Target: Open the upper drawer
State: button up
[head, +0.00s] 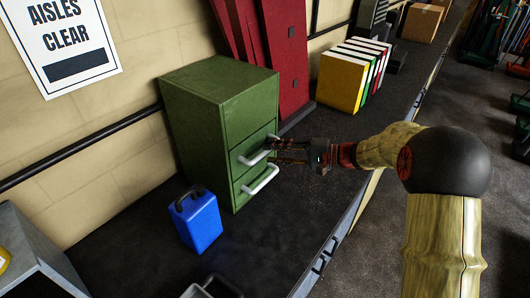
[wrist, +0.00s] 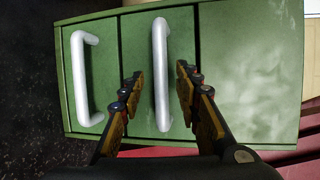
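The green cabinet (head: 195,125) has two drawers, each with a white bar handle, and both look closed. The upper drawer (wrist: 139,55) has the upper handle (wrist: 161,60), which also shows in the head view (head: 255,158). The lower handle (wrist: 83,80) is below it in the head view (head: 262,180). My gripper (wrist: 158,82) is open and empty at the cabinet's front. In the wrist view its fingers are on either side of the upper handle, with gaps on both sides. In the head view the fingertips (head: 270,150) overlap the handle; exact depth is unclear.
A blue can (head: 197,222) stands on the dark bench left of the cabinet. Red metal parts (head: 285,55) lean behind it. Colourful binders (head: 352,75) and a cardboard box (head: 422,22) stand farther right. The bench surface in front of the drawers looks clear.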

aim_at(268, 152)
jog(key=shift+x, duration=1.7)
jog(key=shift+c, duration=0.6)
jog(key=c, duration=0.7)
grip_shut()
